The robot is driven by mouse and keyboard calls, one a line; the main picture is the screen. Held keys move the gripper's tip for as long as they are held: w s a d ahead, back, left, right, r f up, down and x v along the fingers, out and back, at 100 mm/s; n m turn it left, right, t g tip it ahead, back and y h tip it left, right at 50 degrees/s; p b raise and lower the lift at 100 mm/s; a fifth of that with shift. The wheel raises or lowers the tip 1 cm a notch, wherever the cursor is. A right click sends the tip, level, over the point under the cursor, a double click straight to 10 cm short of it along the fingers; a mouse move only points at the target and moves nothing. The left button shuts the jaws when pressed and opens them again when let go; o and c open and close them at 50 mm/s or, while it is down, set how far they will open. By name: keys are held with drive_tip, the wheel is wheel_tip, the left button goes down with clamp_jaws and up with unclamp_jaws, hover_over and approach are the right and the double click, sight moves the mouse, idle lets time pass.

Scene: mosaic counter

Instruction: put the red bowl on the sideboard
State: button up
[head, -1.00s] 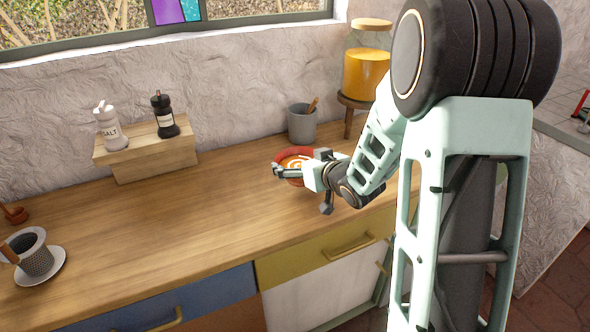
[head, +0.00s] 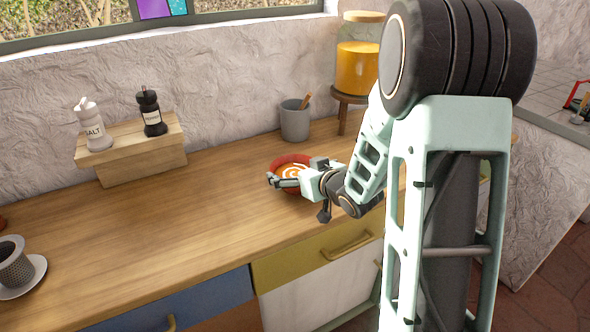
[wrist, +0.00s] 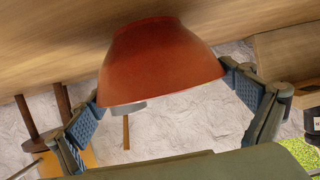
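The red bowl (head: 291,161), upright, has an orange and white pattern inside and shows over the wooden counter (head: 180,235), towards its right part. In the wrist view the bowl (wrist: 160,62) fills the space between my two fingers. My gripper (head: 292,179) is shut across the bowl, with its pads (wrist: 168,104) against opposite sides near the rim. Part of the bowl is hidden behind my gripper in the head view. I cannot tell whether its base touches the wood. No separate piece of furniture is clearly recognisable as the sideboard.
A grey cup (head: 295,121) and an orange jar (head: 358,68) on a stool stand behind the bowl. Salt (head: 93,125) and pepper (head: 151,113) stand on a wooden riser (head: 140,163). A cup on a saucer (head: 37,278) is at lower left. The counter's middle is clear.

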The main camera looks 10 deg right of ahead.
drive_tip(key=shift+r, duration=0.1)
drive_tip(key=shift+r+p, duration=0.2)
drive_tip(key=shift+p, duration=0.1)
drive_tip(key=v, duration=1.2)
drive_tip(key=shift+f, duration=0.15)
